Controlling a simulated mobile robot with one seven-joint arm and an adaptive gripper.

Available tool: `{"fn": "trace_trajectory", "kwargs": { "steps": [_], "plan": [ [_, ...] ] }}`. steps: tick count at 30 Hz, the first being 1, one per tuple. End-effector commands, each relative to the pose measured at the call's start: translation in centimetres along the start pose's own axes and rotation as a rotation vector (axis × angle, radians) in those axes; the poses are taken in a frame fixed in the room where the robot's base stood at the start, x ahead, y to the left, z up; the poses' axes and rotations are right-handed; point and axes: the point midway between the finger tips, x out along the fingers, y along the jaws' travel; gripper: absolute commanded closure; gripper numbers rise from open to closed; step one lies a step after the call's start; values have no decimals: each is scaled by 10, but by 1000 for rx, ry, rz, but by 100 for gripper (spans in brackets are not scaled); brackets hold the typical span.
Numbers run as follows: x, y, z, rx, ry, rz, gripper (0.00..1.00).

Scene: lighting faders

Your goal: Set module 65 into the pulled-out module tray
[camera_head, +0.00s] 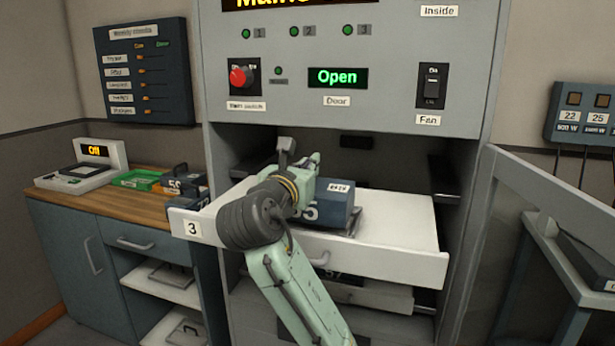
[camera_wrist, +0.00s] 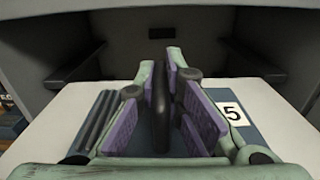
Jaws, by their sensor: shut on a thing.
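A dark blue module (camera_head: 337,208) is at the pulled-out module tray (camera_head: 400,235), over its middle. Its front label is partly hidden by my arm and only a 5 reads clearly; a 5 also shows on the module in the wrist view (camera_wrist: 252,132). My gripper (camera_head: 302,180) is above the module. In the wrist view my gripper (camera_wrist: 162,85) has its purple pads on both sides of the module's dark handle (camera_wrist: 160,112) and is shut on it. The module looks level. I cannot tell whether its underside touches the tray.
The tray, tagged 3, sticks out of a grey cabinet (camera_head: 400,75) whose display reads Open. Another tray (camera_head: 375,293) with a module is below it. A wooden-topped bench (camera_head: 120,200) with modules stands left. An open grey door (camera_head: 560,190) stands right.

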Motion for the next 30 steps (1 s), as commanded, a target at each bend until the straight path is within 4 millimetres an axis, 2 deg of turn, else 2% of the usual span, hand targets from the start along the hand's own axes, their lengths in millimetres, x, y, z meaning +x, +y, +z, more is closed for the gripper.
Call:
{"fn": "trace_trajectory", "kwargs": {
  "steps": [5,16,17,24,26,30],
  "plan": [
    [0,-2,-17,1,-5,-1,100],
    [0,-2,-21,1,-7,0,100],
    [0,-1,-23,0,0,-1,90],
    [0,-2,-23,1,0,-2,74],
    [0,-2,-22,1,0,-2,71],
    [1,-3,-22,1,0,-4,71]
  ]
}}
